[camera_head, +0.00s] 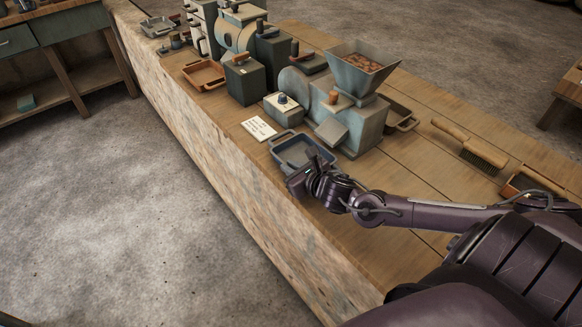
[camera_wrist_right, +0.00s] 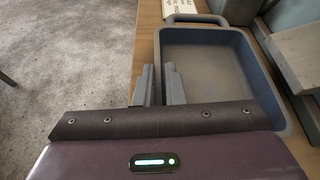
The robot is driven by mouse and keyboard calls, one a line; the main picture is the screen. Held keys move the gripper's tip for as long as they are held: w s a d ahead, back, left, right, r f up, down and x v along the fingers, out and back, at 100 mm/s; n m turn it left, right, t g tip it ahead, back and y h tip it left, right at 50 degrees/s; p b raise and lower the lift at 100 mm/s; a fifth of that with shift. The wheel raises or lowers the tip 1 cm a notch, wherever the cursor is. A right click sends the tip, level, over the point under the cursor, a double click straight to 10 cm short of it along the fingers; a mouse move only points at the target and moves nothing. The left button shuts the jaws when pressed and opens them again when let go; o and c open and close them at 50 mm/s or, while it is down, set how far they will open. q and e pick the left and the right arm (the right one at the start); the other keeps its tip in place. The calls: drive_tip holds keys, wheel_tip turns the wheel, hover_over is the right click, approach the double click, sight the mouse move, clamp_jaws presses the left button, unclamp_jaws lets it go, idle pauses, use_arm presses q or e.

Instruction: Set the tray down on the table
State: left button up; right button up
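The blue-grey tray (camera_head: 278,157) is at the front edge of the wooden table (camera_head: 345,240), in front of the grinder. It looks empty and roughly level; I cannot tell whether its underside touches the tabletop. The tray also shows in the right wrist view (camera_wrist_right: 208,75), with a loop handle at its far end. My right gripper (camera_head: 302,172) is at the tray's near side. In the right wrist view its fingers (camera_wrist_right: 159,85) stand close together with the tray's left side wall between them, and look shut on it. My left gripper is not in view.
A grinder with a hopper (camera_head: 360,75) stands just behind the tray. A white card (camera_head: 259,128) lies to its left. A brush (camera_head: 470,145) lies at the right, and an orange-brown tray (camera_head: 205,75) at the far left. The tabletop nearer me is mostly clear.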

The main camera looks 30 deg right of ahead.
drive_tip(key=shift+o, duration=1.2)
drive_tip(key=shift+r, duration=0.2)
drive_tip(key=p+v, duration=0.3)
drive_tip(key=v, duration=0.9)
